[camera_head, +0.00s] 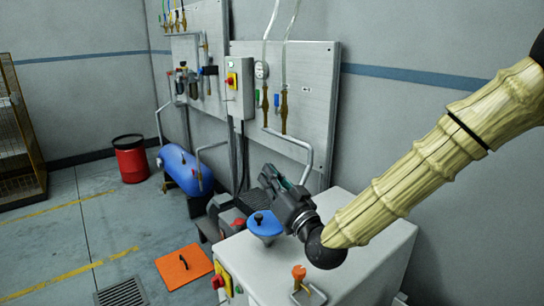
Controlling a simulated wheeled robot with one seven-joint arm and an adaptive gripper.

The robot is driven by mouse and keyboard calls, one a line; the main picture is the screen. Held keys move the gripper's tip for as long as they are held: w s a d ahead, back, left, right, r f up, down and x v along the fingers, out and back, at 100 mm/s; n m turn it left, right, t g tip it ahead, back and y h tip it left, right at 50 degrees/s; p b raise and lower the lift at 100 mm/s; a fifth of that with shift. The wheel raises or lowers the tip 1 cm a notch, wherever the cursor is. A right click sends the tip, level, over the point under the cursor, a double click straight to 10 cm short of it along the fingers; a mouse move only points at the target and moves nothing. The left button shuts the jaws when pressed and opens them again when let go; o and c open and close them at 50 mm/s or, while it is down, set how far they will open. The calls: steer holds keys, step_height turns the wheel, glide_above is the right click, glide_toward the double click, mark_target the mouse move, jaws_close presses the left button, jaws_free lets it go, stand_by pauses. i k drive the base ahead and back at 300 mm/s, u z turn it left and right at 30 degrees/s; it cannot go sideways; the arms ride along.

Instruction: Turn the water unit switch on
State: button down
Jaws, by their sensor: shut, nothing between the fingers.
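My gripper (271,174) is dark and sits above the white cabinet at lower right, its fingers pointing up and left. It is shut and holds nothing. A red and yellow switch (218,282) is on the left face of that cabinet, below and left of my gripper. Another red and yellow switch (231,80) is on a grey box on the wall panel, above and left of my gripper. I cannot tell from labels which one belongs to the water unit, nor read either position. My gripper touches neither switch.
The white cabinet (370,262) carries a blue funnel (265,224) and an orange-handled valve (299,272). Pipes run along the wall panel (320,100). A blue tank (186,168), a red bin (130,160) and an orange floor plate (190,266) are at left. Much of the left floor is clear.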

mark_target(218, 281)
steer(key=k, duration=0.9)
